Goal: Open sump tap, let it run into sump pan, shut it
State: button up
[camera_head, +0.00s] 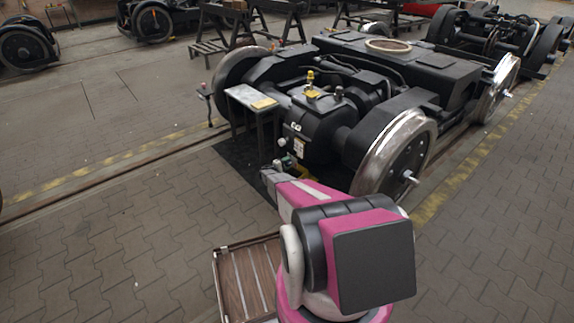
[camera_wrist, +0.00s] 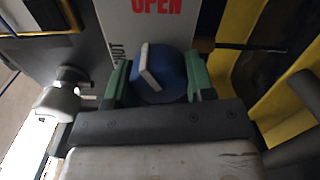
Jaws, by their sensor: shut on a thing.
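In the wrist view, a round blue knob (camera_wrist: 172,78) with a raised white bar sits between the green fingertips of my gripper (camera_wrist: 155,82). The gripper is shut on the knob. The white bar leans a little left of upright in the picture. I take this knob for the sump tap. A white plate (camera_wrist: 157,22) with red "OPEN" lettering is above it, its top cut off. In the head view, my arm reaches the near end of the black bogie unit, and the knob cannot be made out there. No sump pan can be made out surely, nor any running liquid.
In the wrist view, a pale round fitting (camera_wrist: 58,104) is close on the left, and yellow-and-black parts (camera_wrist: 275,75) crowd the right. In the head view, the bogie (camera_head: 330,125) has a large wheel (camera_head: 398,150) right of my arm. A small table (camera_head: 250,98) stands left. Paved floor is open at left.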

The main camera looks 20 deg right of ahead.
jog(key=m, duration=0.5)
jog(key=shift+a, duration=0.1)
jog(key=shift+m, duration=0.3)
dwell(0.4)
jog(key=o, duration=0.9)
jog(key=shift+r, duration=0.1)
jog(key=v, duration=1)
jog(key=shift+s+a, duration=0.2)
jog(key=shift+a, duration=0.15)
